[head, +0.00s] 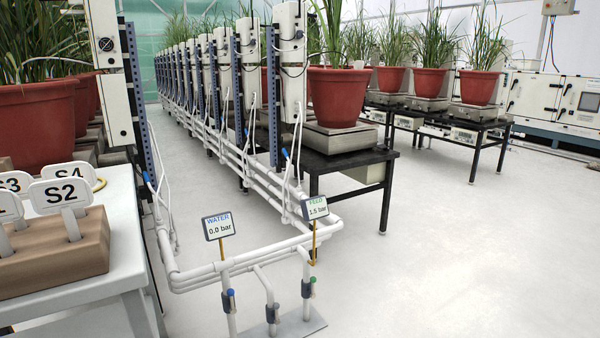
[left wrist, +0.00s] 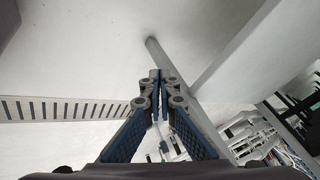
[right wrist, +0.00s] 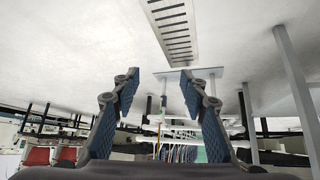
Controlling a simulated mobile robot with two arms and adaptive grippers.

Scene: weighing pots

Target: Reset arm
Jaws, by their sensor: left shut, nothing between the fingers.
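My left gripper (left wrist: 160,95) shows in the left wrist view with its fingers together and nothing between them. A pale table leg (left wrist: 205,120) stands behind it in that view. My right gripper (right wrist: 157,95) shows in the right wrist view with its blue-padded fingers spread apart and nothing between them. Neither gripper shows in the head view.
A white table (head: 125,235) at the left bears a wooden block (head: 60,255) with tags. White pipes (head: 240,268) with valves and two gauge signs stand ahead. Potted grasses stand on black tables (head: 345,160). The floor (head: 450,250) at the right is clear.

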